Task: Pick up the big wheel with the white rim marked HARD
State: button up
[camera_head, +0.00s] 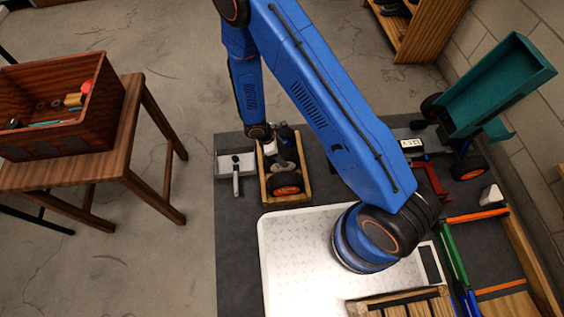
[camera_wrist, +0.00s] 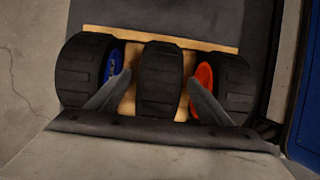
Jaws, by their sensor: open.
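Three black-tyred wheels stand side by side in a wooden tray (camera_head: 304,190), whose pale wood also shows in the wrist view (camera_wrist: 190,43). In the wrist view the left wheel (camera_wrist: 80,75) has a blue rim and the right wheel (camera_wrist: 236,85) a red-orange rim. The middle wheel (camera_wrist: 159,82) shows its tread; its rim and any HARD marking are hidden. My gripper (camera_wrist: 158,78) is open, with one finger on each side of the middle wheel. I cannot tell whether the fingers touch it. In the head view, my arm reaches down over the tray.
A grey bin (camera_head: 232,160) stands left of the tray on the dark mat. A metal plate (camera_head: 300,240) lies in front. A teal-bodied cart (camera_head: 500,85) stands at right. A wooden table (camera_head: 120,150) with a box (camera_head: 60,140) is at left, with bare floor between.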

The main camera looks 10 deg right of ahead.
grip_shut()
jog(key=shift+r, duration=0.15)
